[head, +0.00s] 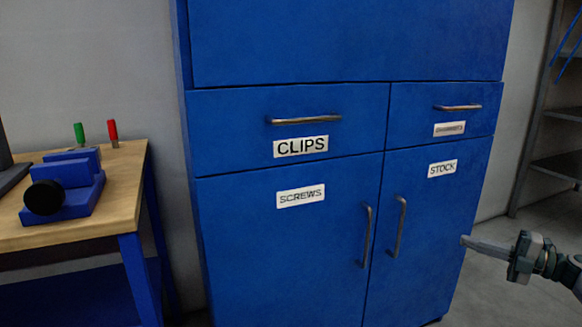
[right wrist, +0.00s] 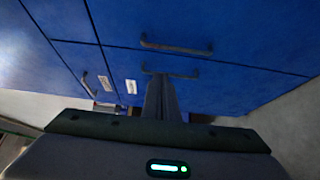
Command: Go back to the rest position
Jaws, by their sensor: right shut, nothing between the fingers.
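My right gripper (head: 466,241) comes in from the right edge of the head view. Its fingers are together and empty, and point left in front of the lower right part of a blue cabinet (head: 285,245). In the right wrist view the shut fingers (right wrist: 160,90) point at the blue cabinet front, with cabinet handles (right wrist: 178,46) beyond them. I cannot tell the gap between the fingertips and the cabinet. My left gripper is not in view.
The cabinet's CLIPS drawer (head: 230,128), SCREWS door (head: 270,270) and STOCK door (head: 440,215) are shut. A wooden workbench (head: 95,215) with a blue vise (head: 75,185) stands at left. A grey shelf rack (head: 560,140) stands at right. Open floor shows at lower right.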

